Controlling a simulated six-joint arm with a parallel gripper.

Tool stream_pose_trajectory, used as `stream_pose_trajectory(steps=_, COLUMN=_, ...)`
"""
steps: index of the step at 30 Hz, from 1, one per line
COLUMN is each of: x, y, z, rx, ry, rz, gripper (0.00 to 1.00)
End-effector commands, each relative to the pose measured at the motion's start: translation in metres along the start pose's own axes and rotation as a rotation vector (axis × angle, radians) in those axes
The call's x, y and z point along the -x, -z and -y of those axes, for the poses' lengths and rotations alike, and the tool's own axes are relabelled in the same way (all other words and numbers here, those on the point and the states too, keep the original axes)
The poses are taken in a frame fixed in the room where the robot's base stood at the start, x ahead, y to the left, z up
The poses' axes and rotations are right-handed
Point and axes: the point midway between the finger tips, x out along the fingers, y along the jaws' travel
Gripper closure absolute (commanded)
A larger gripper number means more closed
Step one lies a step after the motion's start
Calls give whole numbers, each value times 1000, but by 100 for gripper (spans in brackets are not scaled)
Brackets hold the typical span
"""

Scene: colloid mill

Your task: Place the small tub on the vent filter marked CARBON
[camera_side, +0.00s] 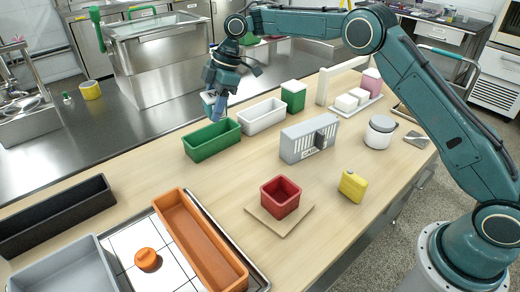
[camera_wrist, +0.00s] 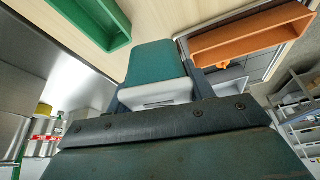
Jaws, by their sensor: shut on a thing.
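My gripper (camera_side: 216,106) is shut on a small block-shaped thing with a teal face and a white side (camera_wrist: 155,64). In the wrist view it sits between the two dark fingers. I cannot tell whether it is the small tub. In the side view the gripper is high at the far left edge of the table, just above and behind the green open bin (camera_side: 212,143). A red square tub (camera_side: 280,197) rests on a thin wooden board (camera_side: 259,217). A white round tub with a dark rim (camera_side: 379,133) stands at the right.
A grey slotted box (camera_side: 308,140), white bin (camera_side: 262,117), green box with white top (camera_side: 293,97) and yellow can (camera_side: 352,185) stand on the table. An orange trough (camera_side: 198,243) and orange knob (camera_side: 147,259) occupy the near tray. Bare wood lies around the red tub.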

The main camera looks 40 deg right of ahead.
Motion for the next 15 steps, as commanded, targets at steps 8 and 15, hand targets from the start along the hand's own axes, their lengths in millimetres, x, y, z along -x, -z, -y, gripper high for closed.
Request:
stream_pose_trajectory(steps=8, x=22, y=-59, z=-5, rx=29, ry=10, rz=16, gripper=75)
stream_pose_trajectory(steps=15, x=52, y=-142, z=2, rx=83, ry=34, rz=26, gripper=75)
